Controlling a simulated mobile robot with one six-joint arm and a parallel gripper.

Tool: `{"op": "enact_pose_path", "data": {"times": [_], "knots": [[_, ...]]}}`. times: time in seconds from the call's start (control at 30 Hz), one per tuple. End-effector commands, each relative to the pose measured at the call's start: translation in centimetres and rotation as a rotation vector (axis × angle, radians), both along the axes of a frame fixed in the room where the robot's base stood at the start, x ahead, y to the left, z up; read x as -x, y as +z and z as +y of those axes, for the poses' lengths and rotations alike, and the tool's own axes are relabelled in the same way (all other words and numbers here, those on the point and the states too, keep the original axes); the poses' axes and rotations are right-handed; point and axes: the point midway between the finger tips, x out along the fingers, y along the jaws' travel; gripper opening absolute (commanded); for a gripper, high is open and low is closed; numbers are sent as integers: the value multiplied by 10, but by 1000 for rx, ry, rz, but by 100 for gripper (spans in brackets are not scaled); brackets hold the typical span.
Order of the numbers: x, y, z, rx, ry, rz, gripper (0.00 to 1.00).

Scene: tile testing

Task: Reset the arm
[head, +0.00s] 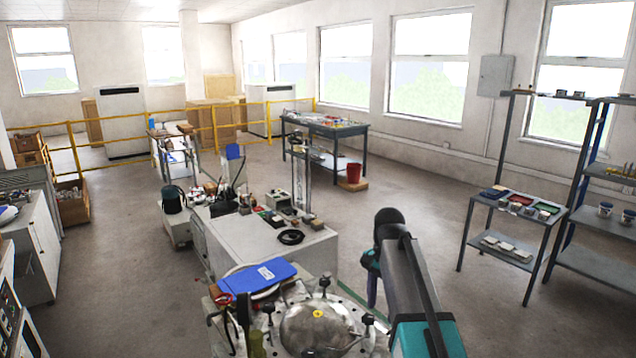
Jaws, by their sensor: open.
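My arm rises from the bottom right of the head view, with a grey link, teal joints and a dark rounded joint at its top. My gripper (372,291) shows only in small part, as a dark, narrow shape hanging left of the grey link. It is open, and I see nothing held in it. It hangs above the floor behind the round metal vessel (318,326), apart from the bench. The rest of the gripper is hidden behind my arm.
A white bench (255,247) with a black ring and small items stands left of my arm. A blue clipboard-like object (258,276) lies near the vessel. A shelf table (522,202) and a tall rack (600,262) stand right. The floor between is clear.

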Motion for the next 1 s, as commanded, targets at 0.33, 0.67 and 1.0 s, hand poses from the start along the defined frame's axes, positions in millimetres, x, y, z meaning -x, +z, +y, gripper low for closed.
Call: {"op": "enact_pose_path", "data": {"times": [0.33, 0.67, 1.0], "knots": [[25, -96, 0, 0, 0, 117, 52], [71, -204, 1, -1, 4, 247, 52], [127, -305, 1, -11, 42, 353, 52]]}}
